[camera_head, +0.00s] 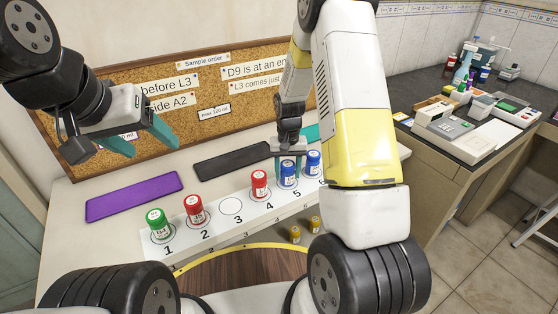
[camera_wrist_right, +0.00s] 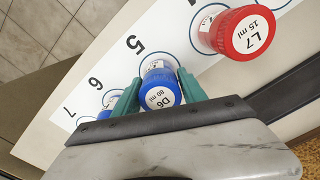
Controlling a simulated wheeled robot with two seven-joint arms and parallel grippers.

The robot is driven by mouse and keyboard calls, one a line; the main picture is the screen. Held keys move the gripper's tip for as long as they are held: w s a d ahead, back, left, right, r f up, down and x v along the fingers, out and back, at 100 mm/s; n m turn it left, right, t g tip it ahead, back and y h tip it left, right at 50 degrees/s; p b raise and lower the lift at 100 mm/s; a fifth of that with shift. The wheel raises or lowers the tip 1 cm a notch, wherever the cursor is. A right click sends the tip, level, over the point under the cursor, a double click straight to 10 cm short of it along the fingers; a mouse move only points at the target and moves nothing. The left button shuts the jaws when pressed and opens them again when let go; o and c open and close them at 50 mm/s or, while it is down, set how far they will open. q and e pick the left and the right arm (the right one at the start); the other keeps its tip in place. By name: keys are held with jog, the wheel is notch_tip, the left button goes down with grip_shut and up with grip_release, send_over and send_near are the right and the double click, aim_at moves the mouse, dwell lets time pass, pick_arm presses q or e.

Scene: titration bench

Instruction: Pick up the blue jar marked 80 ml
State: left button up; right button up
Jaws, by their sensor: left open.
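The blue jar marked D6, 80 ml (camera_wrist_right: 158,92) stands upright at spot 5 of the white numbered strip (camera_wrist_right: 110,58). It also shows in the head view (camera_head: 288,179). My right gripper (camera_head: 289,164) is over it from above, with one green finger on each side of the cap. In the right wrist view, the fingers (camera_wrist_right: 162,90) lie very close to the cap; whether they press on it cannot be told. My left gripper (camera_head: 142,141) is open and empty, raised over the left of the table before the cork board.
A second blue jar (camera_head: 313,163) stands close by at spot 6. A red jar L7, 15 ml (camera_wrist_right: 242,32) is at spot 4. A red jar (camera_head: 194,209) and a green jar (camera_head: 156,224) stand at spots 2 and 1. Spot 3 (camera_head: 231,206) is empty.

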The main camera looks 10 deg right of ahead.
jog(key=c, duration=0.9)
jog(key=shift+r, duration=0.1)
